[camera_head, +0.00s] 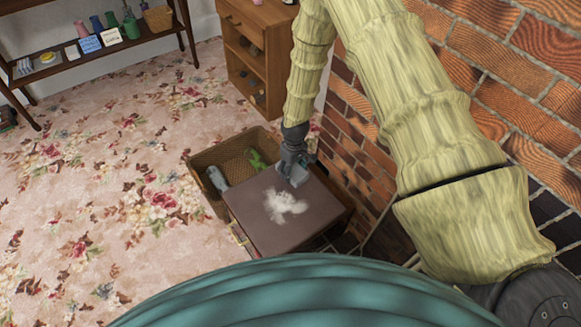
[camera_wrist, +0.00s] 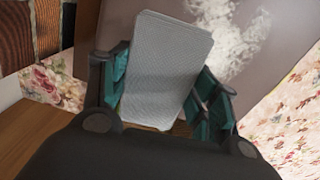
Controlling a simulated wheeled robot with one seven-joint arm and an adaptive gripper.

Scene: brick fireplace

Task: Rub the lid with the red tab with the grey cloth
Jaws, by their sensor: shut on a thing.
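A dark brown lid (camera_head: 257,222) tops a chest beside the brick wall, with a whitish, powdery smear (camera_head: 285,206) on its middle. I see no red tab in either view, so I cannot tell if this is the lid with it. My gripper (camera_head: 297,168) is over the lid's far right part, shut on the grey cloth (camera_head: 299,178). In the wrist view the cloth (camera_wrist: 167,70) is a flat, pale grey rectangular pad between the fingers (camera_wrist: 160,105). The smear (camera_wrist: 228,35) lies just right of it. I cannot tell whether the cloth touches the lid.
A wicker basket (camera_head: 203,157) stands against the chest's far left side, holding a grey item (camera_head: 217,178) and a green item (camera_head: 257,160). The brick wall (camera_head: 350,125) is close on the right. A wooden shelf unit (camera_head: 258,45) stands behind. Flowered carpet (camera_head: 110,180) is open at left.

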